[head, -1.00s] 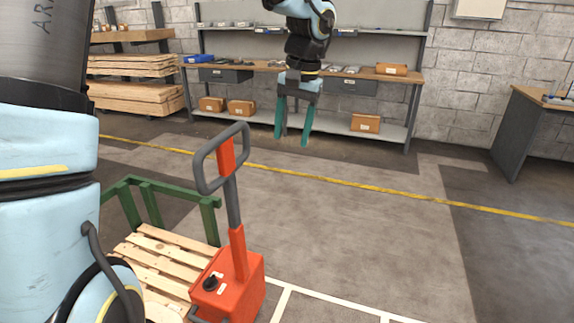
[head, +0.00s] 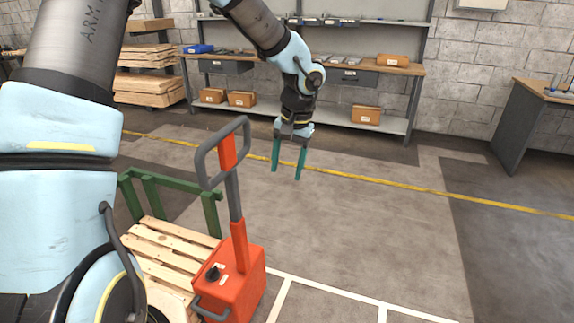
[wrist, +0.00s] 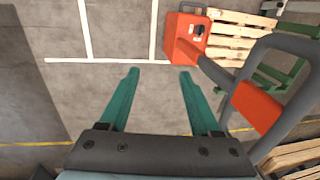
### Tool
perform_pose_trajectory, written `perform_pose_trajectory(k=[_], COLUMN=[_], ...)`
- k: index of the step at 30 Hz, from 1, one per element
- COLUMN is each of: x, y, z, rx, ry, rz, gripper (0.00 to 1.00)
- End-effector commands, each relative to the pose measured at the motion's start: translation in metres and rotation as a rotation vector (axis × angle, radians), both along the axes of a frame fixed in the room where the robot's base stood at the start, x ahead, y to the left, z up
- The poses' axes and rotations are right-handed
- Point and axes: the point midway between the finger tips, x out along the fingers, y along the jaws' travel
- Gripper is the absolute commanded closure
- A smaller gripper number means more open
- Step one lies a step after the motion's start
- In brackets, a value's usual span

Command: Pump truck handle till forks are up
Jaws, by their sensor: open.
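The truck handle (head: 228,155) is a grey loop with an orange plate on a grey and orange shaft, standing nearly upright with a slight tilt. It rises from the orange truck body (head: 236,285) beside a wooden pallet (head: 165,250). My gripper (head: 287,174) has two teal fingers pointing down. It is open and empty, right of the handle loop and apart from it. In the wrist view the handle loop (wrist: 303,85) is at the right edge, outside the fingers (wrist: 158,75). The forks are hidden.
A green frame (head: 170,185) stands behind the pallet. A workbench (head: 350,68) with boxes runs along the back wall, and another table (head: 530,110) is at the right. A yellow floor line (head: 400,186) crosses the floor. The floor right of the truck is clear.

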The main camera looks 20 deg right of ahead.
Motion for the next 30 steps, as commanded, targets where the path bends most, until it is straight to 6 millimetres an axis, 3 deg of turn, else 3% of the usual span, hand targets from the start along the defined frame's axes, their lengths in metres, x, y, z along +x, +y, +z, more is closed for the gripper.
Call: perform_pose_trajectory(k=[4,21,30], x=[-0.0001,0.0000,0.0000], y=[0.0001,0.0001,0.0001], z=[0.0000,0.0002,0.0002], rx=[0.000,0.000,0.000], ry=[0.000,0.000,0.000], rz=[0.000,0.000,0.000], gripper=[0.37,1.00,1.00])
